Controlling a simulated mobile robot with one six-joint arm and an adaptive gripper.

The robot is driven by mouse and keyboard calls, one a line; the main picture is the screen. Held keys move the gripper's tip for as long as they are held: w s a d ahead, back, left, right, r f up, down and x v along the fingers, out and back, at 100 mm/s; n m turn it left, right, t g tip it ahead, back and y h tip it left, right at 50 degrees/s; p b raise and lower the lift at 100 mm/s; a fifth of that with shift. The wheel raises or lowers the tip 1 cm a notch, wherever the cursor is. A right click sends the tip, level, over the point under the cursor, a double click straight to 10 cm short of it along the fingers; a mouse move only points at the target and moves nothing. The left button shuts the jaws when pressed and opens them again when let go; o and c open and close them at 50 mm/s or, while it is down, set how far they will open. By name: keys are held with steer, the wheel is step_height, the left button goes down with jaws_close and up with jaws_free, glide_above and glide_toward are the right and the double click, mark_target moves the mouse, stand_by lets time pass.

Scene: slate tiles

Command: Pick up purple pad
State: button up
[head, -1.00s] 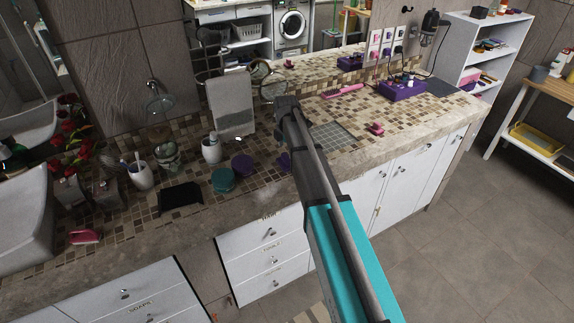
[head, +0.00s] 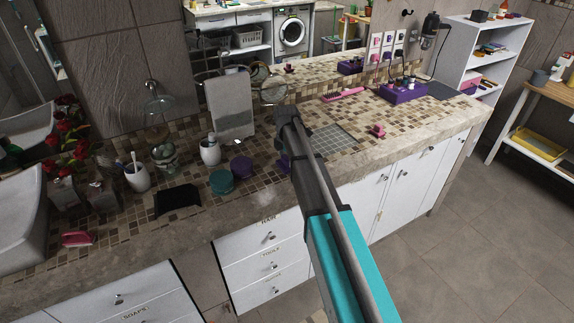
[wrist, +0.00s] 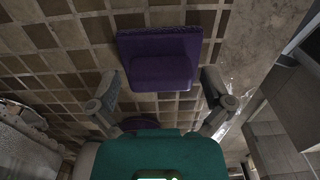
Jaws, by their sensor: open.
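The purple pad (wrist: 163,58) lies on the tiled counter, a flat block with a raised middle part. In the wrist view it is ahead of my gripper (wrist: 160,85), whose two fingers are spread wide, one on each side of its near end. Nothing is held between them. In the head view, a small part of the purple pad (head: 283,164) shows at the left of my arm. My arm hides the rest of it and most of the gripper there.
A round purple item (head: 241,166) and a teal round item (head: 222,181) stand left of the pad. A pink item (head: 377,131) and a purple box (head: 403,92) lie to the right.

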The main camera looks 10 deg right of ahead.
steer(key=c, duration=1)
steer(key=shift+r, duration=0.1)
step_height(320, 180, up, 2)
steer(key=p, duration=0.2)
steer(key=shift+r+p, duration=0.25)
steer(key=shift+p, duration=0.15)
steer(key=s+r+p, duration=1)
steer(key=s, duration=0.4)
steer(key=shift+a+r, duration=0.15)
steer(key=shift+a, duration=0.1)
